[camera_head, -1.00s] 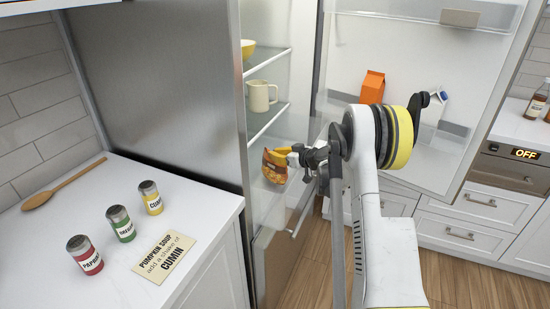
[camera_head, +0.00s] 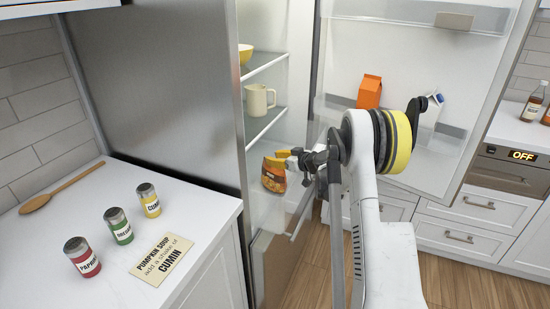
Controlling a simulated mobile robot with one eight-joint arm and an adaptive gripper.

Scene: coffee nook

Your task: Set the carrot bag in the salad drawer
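The carrot bag (camera_head: 273,177) is an orange and dark bag with a yellow upper part. My gripper (camera_head: 288,160) is shut on its upper part, and the bag hangs tilted inside the open fridge, below the shelf with the mug. The salad drawer (camera_head: 272,238) appears as a translucent front low in the fridge, below the bag. The bag looks apart from the drawer front, but the depth between them is hard to judge. My arm hides part of the drawer area's right side.
The fridge door (camera_head: 400,75) stands open at right, with an orange carton (camera_head: 369,92) and a white carton (camera_head: 432,108) in its rack. A cream mug (camera_head: 259,100) stands on a glass shelf (camera_head: 266,124). The counter at left holds spice jars (camera_head: 118,226), a note and a wooden spoon.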

